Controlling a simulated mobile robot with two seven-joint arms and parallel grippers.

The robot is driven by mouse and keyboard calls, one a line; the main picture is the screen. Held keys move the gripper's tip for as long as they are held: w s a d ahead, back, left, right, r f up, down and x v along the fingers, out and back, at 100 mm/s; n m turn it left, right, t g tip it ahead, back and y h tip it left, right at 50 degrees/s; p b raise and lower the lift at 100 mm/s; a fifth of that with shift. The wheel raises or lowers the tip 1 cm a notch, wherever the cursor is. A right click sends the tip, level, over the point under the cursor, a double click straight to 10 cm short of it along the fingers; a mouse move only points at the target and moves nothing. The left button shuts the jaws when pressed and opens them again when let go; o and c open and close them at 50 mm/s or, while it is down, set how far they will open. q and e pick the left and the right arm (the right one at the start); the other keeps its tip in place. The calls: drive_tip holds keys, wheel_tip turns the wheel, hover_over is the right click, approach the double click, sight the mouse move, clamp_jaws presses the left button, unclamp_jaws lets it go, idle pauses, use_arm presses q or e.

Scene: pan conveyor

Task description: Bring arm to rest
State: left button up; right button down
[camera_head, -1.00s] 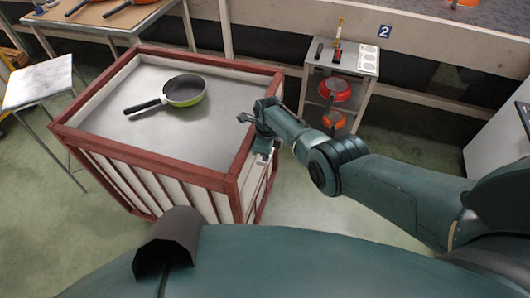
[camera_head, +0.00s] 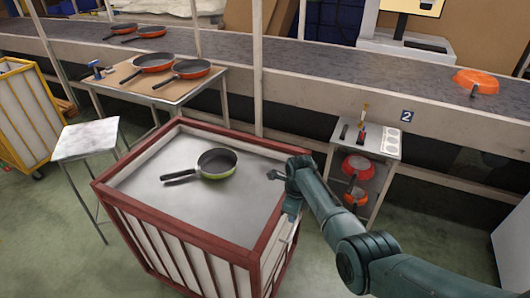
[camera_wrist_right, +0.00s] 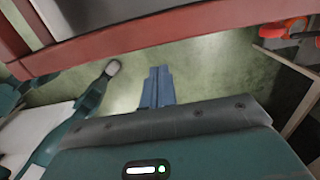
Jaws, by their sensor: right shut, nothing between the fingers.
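My right gripper (camera_head: 291,216) hangs beside the right red rim of the crate cart (camera_head: 219,262), pointing down. Its fingers (camera_wrist_right: 157,88) are together and empty in the right wrist view, with green floor beyond them. The right arm reaches in from the lower right of the head view. My left gripper is not in view. A green-sided pan (camera_head: 217,164) with a black handle lies on the cart's grey top, left of the right gripper and apart from it.
A conveyor (camera_head: 330,75) crosses the back, with an orange pan (camera_head: 475,81) at right. A side table (camera_head: 125,87) holds two orange pans. A small shelf rack (camera_head: 384,142) marked 2 holds red and orange pans. A stool (camera_head: 86,139) stands left. The red rim (camera_wrist_right: 150,38) is close to the right gripper.

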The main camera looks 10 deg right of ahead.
drive_tip(key=s+d+f+n+t, duration=0.2)
drive_tip(key=s+d+n, duration=0.2)
drive_tip(key=s+n, duration=0.95)
drive_tip(key=s+r+n+t, duration=0.1)
drive_tip(key=s+r+n, duration=0.55)
drive_tip(key=s, duration=0.35)
drive_tip(key=s+r+n+t, duration=0.1)
drive_tip(key=s+r+n, duration=0.4)
drive_tip(key=s+n, duration=0.3)
drive_tip(key=w+a+f+t+y, duration=0.2)
drive_tip(key=w+a+f+t, duration=0.2)
drive_tip(key=f, duration=0.5)
drive_tip(key=shift+a+f+m+t, duration=0.25)
drive_tip(key=shift+a+m+t, duration=0.05)
drive_tip(key=shift+a+t, duration=0.7)
